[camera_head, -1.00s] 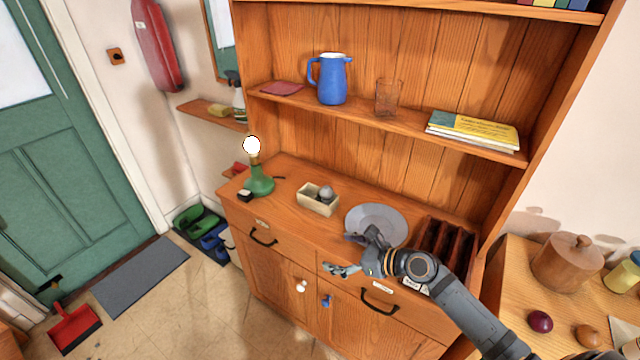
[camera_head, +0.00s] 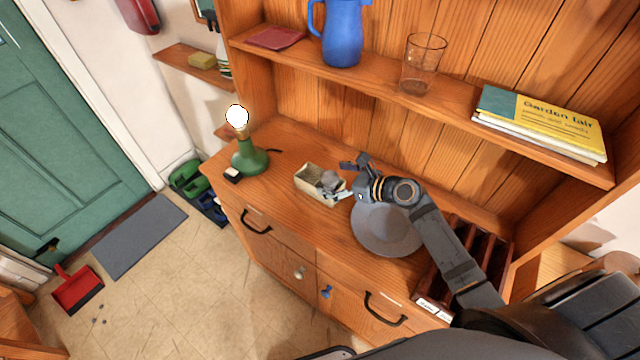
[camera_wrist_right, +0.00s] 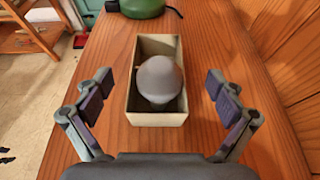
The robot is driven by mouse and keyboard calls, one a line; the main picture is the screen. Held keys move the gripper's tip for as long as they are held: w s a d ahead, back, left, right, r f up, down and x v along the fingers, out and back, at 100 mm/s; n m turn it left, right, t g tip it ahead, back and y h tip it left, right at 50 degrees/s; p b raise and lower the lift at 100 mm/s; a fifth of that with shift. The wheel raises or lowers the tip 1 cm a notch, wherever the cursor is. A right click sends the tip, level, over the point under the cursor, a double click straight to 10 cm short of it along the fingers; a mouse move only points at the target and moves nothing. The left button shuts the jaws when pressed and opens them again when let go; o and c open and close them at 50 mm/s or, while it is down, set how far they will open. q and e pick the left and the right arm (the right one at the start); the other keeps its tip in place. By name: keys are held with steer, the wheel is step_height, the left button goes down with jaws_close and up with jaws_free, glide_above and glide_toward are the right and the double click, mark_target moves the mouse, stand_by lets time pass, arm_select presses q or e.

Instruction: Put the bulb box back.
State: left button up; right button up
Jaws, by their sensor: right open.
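The bulb box (camera_head: 308,188) is a small open cream box on the dresser top, between the green lamp and the grey plate. A grey rounded bulb (camera_head: 328,181) sits inside it; in the wrist view the bulb (camera_wrist_right: 159,80) stands up in the box (camera_wrist_right: 157,119). My right gripper (camera_head: 344,178) is open at the box's right end. In the wrist view its fingers are spread to either side of the box, apart from it, with nothing between them touching. My left gripper is not in view.
A green lamp (camera_head: 249,158) with a lit bulb stands left of the box. A grey plate (camera_head: 385,235) lies under my right arm, beside a dark slotted rack (camera_head: 470,255). The shelf above holds a blue jug (camera_head: 342,35), a glass (camera_head: 422,65) and books (camera_head: 540,125).

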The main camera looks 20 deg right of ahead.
mark_target(316, 177)
steer(key=shift+x, duration=0.85)
steer(key=x, duration=0.5)
steer(key=shift+s+f, duration=0.2)
steer(key=shift+f, duration=0.1)
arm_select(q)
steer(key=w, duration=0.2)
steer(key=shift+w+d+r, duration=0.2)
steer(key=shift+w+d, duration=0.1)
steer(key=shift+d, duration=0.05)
arm_select(e)
steer(key=shift+s, duration=0.1)
steer(key=shift+c, duration=0.2)
steer(key=shift+s, duration=0.1)
steer(key=shift+c, duration=1.2)
steer(key=c, duration=1.1)
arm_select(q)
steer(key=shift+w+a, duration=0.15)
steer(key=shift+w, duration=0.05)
arm_select(e)
steer(key=shift+o, duration=0.2)
arm_select(q)
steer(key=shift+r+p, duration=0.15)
steer(key=shift+p, duration=0.15)
arm_select(e)
steer(key=shift+r, duration=0.1)
